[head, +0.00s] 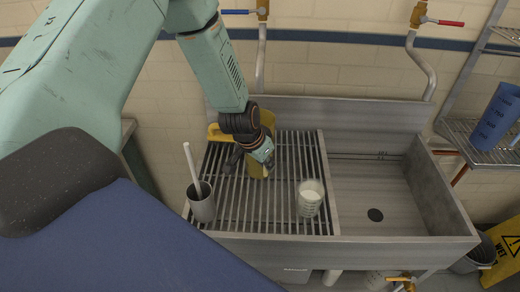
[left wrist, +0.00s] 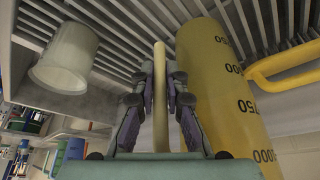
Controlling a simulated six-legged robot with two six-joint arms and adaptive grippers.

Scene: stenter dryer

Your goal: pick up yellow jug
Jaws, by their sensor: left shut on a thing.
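The yellow jug (head: 267,119) is at the draining rack, partly hidden behind my left gripper (head: 262,152) in the head view. In the left wrist view the jug (left wrist: 222,85) shows large on the right, with dark volume marks on its side. My left gripper (left wrist: 160,88) is shut on a thin, pale yellow upright bar between its fingers, which looks like the jug's handle. The jug's body is just to the right of the fingers. I cannot tell whether its base touches the rack. My right gripper is not in view.
A grey cup (head: 202,207) with a white rod stands left on the slatted rack (head: 240,212). A clear beaker with white contents (head: 310,199) stands right. The sink basin (head: 385,190) is empty. A blue jug (head: 497,117) is on the right shelf. Another yellow loop (left wrist: 285,63) shows right.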

